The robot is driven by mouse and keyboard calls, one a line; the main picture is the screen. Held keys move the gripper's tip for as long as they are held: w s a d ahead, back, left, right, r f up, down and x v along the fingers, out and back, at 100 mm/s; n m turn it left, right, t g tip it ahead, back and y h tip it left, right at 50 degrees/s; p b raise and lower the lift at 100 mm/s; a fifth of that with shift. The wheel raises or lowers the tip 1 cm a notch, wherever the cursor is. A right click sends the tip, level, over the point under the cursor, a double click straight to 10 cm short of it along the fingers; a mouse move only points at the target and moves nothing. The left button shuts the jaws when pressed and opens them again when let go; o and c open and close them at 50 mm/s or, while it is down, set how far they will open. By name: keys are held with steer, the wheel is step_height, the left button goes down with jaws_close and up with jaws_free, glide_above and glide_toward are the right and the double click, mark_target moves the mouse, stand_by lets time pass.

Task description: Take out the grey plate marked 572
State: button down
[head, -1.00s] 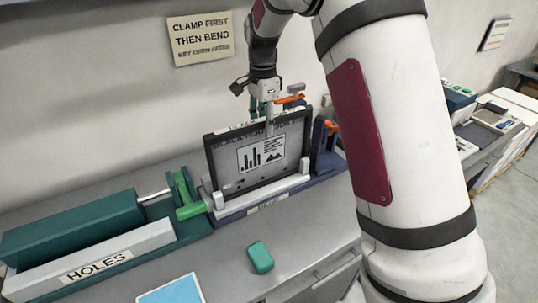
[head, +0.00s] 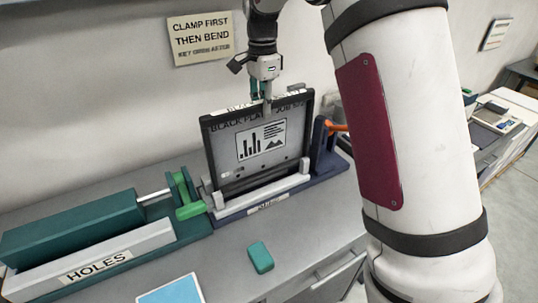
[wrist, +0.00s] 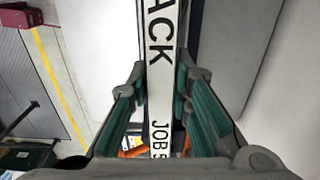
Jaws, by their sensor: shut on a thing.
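The grey plate (head: 282,164) has a dark border, a chart picture and lettering along its top reading "BLACK PLA… JOB 5…"; the last digits are not readable. It stands upright in the blue holder (head: 325,168), behind the holder's pale front bar. My gripper (head: 267,100) is above it, shut on its top edge near the middle. In the wrist view my gripper's teal fingers (wrist: 160,105) lie on both sides of the plate's white label strip (wrist: 160,60), which reads "ACK" and "JOB 5".
A green clamp (head: 186,196) and a teal unit (head: 75,228) stand left of the holder, with a bar marked HOLES (head: 95,267). A green block (head: 260,257) and a blue sheet (head: 172,291) lie on the bench in front. A wall sign (head: 201,38) hangs behind.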

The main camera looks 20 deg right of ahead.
step_height(320, 180, up, 5)
steer(key=shift+r, duration=0.45)
stand_by(0.3)
